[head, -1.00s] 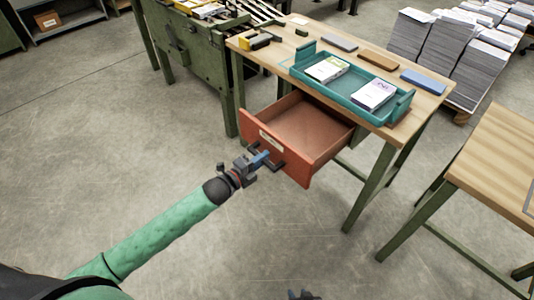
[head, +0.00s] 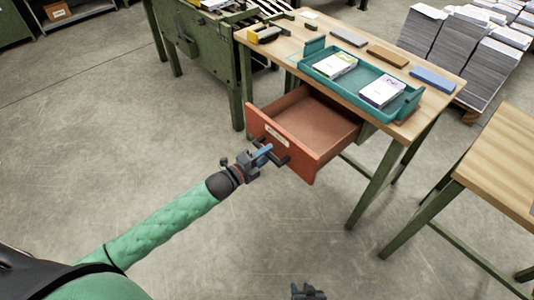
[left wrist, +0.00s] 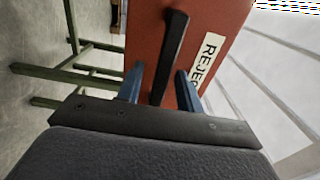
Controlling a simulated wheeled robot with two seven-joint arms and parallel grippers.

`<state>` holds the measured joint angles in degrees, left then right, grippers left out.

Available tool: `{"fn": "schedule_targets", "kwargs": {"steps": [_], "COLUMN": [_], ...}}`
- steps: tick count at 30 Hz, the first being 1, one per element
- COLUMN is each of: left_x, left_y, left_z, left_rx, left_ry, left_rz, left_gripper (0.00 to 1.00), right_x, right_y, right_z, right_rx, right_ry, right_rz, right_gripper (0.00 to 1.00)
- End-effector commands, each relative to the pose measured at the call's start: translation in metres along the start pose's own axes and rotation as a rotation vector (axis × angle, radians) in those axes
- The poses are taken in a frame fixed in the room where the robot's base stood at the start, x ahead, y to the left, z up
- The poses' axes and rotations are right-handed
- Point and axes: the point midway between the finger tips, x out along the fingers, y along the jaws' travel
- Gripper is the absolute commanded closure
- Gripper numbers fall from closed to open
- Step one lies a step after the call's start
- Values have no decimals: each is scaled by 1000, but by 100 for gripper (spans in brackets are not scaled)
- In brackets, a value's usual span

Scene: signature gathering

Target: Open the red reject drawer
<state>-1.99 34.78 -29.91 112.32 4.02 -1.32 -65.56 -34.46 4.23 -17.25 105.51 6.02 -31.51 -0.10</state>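The red reject drawer (head: 310,155) stands pulled out from under the wooden table, its inside empty. Its front carries a dark bar handle (head: 274,150) and a label, partly readable as "REJE" in the left wrist view (left wrist: 208,60). My left gripper (head: 263,152) is at the handle. In the left wrist view its blue fingers (left wrist: 160,88) stand apart, one on each side of the handle's lower end, with gaps between. My right gripper (head: 307,291) only just shows at the bottom edge of the head view, too little to tell its opening.
A teal tray (head: 398,112) with two stacks of leaflets sits on the table (head: 440,93) above the drawer. A green workbench (head: 215,55) stands at the left, another wooden table (head: 505,150) at the right. The floor before the drawer is clear.

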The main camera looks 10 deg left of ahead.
Motion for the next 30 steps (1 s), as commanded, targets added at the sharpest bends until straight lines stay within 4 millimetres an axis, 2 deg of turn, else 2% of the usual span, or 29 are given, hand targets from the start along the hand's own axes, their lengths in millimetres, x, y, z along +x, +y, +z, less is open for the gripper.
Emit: {"fn": "schedule_targets", "kwargs": {"steps": [9,15,21,30], "left_x": [-43,-63,-70,-70], "left_y": [1,1,0,0], "left_z": [0,0,0,0], "left_rx": [0,-1,0,0], "left_ry": [0,0,0,0], "left_rz": [2,2,1,1], "left_gripper": [64,64,64,64], "right_x": [0,0,0,0], "right_y": [0,0,0,0], "right_z": [1,3,4,4], "right_rx": [0,1,1,1], "right_ry": [-1,-2,-4,-3], "right_rz": [0,0,-1,-1], "right_gripper": [64,64,64,64]}}
